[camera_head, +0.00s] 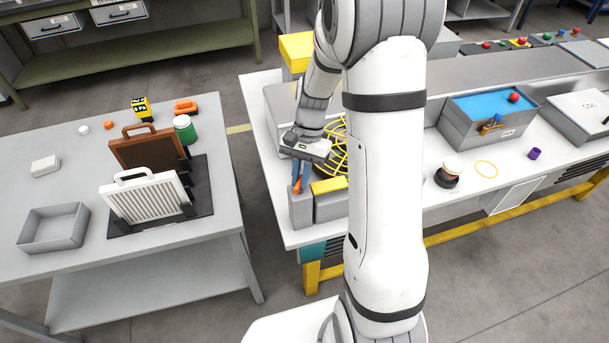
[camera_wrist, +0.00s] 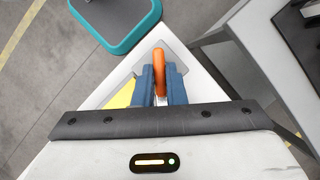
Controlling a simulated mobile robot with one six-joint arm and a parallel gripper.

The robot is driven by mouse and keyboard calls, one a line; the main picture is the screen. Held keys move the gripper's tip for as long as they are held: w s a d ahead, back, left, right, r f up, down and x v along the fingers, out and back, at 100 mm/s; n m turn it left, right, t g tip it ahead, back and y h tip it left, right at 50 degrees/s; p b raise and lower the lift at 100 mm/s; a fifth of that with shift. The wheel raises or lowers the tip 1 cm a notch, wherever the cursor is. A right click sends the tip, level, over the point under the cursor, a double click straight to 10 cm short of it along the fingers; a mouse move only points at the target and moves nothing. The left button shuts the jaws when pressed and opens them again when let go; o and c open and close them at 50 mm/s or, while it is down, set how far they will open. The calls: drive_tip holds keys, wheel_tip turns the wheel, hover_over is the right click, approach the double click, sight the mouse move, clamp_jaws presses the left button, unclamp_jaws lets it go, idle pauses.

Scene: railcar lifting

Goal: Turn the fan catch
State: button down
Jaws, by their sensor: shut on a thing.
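The fan catch is an orange lever (camera_wrist: 159,72) in the wrist view, and it stands between my two blue fingers. My gripper (camera_wrist: 160,92) is shut on it, with one finger on each side. In the head view my gripper (camera_head: 299,186) points down at a grey block (camera_head: 301,211) at the table's front left corner, and a little of the orange catch (camera_head: 300,188) shows between the fingers. The fan's yellow round guard (camera_head: 339,143) is behind my gripper, partly hidden by my arm. A yellow bar (camera_head: 329,185) lies just right of the catch.
A side table at left holds a white ribbed filter (camera_head: 152,200), a brown-framed panel (camera_head: 150,152), a grey tray (camera_head: 53,227) and small items. A floor gap separates the tables. At right stand a blue-topped box (camera_head: 487,117) and a black-based round object (camera_head: 448,175).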

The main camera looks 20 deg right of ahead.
drive_tip(key=n, duration=0.2)
drive_tip(key=n+h, duration=0.1)
drive_tip(key=shift+s+a+f+n+g, duration=0.1)
drive_tip(key=shift+a+f+n+g, duration=0.1)
drive_tip(key=shift+n+g, duration=0.2)
drive_tip(key=shift+n+h+b, duration=0.45)
drive_tip(key=shift+n+h, duration=0.45)
drive_tip(key=shift+n, duration=1)
drive_tip(key=c, duration=1.5)
unclamp_jaws()
drive_tip(key=shift+r, duration=0.15)
drive_tip(key=shift+r, duration=0.2)
drive_tip(key=b+v, duration=0.1)
drive_tip(key=v, duration=0.6)
drive_tip(key=shift+w+a+r, duration=0.1)
drive_tip(key=shift+w+r, duration=0.05)
drive_tip(key=shift+w, duration=0.1)
